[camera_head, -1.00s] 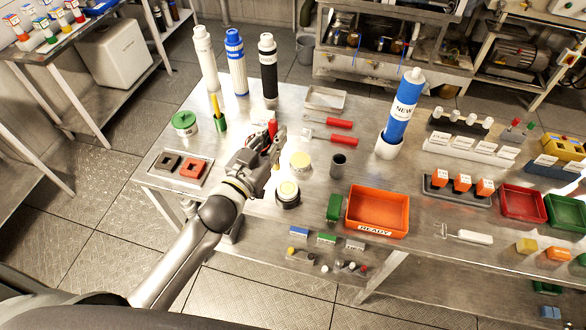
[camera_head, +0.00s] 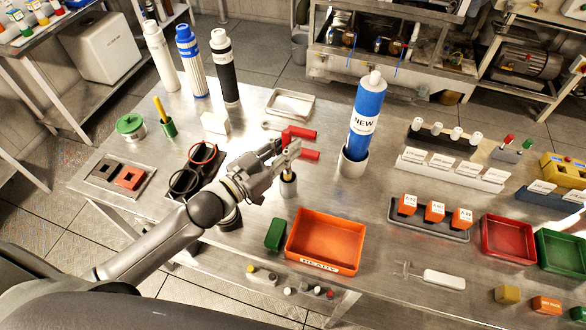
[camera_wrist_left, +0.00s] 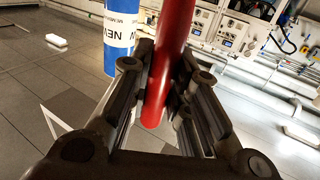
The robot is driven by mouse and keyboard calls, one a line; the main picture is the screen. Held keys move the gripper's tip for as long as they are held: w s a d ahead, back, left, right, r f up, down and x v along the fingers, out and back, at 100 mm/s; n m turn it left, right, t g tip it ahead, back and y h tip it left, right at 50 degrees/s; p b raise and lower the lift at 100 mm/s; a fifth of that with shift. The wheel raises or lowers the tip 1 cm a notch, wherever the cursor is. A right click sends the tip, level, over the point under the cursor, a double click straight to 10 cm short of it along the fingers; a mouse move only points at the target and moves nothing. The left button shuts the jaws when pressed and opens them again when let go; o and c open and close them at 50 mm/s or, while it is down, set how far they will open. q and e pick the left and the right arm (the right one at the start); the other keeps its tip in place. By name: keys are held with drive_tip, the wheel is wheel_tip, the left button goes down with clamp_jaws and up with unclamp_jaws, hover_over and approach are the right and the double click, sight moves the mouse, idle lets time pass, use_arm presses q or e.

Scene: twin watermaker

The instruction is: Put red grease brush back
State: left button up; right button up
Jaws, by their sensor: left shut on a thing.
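My left gripper (camera_head: 288,150) is shut on the red grease brush and holds it upright over the bench. The brush's red handle (camera_wrist_left: 170,60) stands between the fingers in the left wrist view. In the head view the fingers hide most of the brush. A grey cup (camera_head: 288,190) stands directly below the fingers. A tan tip shows at the cup's mouth; I cannot tell how far it is inside. My right gripper is not in view.
A blue and white cartridge (camera_head: 366,115) stands to the right, and also shows in the wrist view (camera_wrist_left: 119,40). An orange tray (camera_head: 325,240) and green block (camera_head: 275,234) lie in front. A green cup (camera_head: 169,128) holds a yellow-handled brush.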

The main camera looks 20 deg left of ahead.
sight(288, 167)
use_arm(q)
drive_tip(key=shift+f, duration=0.9)
wheel_tip(288, 167, down, 4)
drive_tip(key=shift+d+r, duration=0.1)
drive_tip(key=shift+f, duration=0.55)
drive_tip(key=o, duration=0.6)
drive_tip(key=shift+c, duration=0.2)
drive_tip(key=shift+o, duration=1.4)
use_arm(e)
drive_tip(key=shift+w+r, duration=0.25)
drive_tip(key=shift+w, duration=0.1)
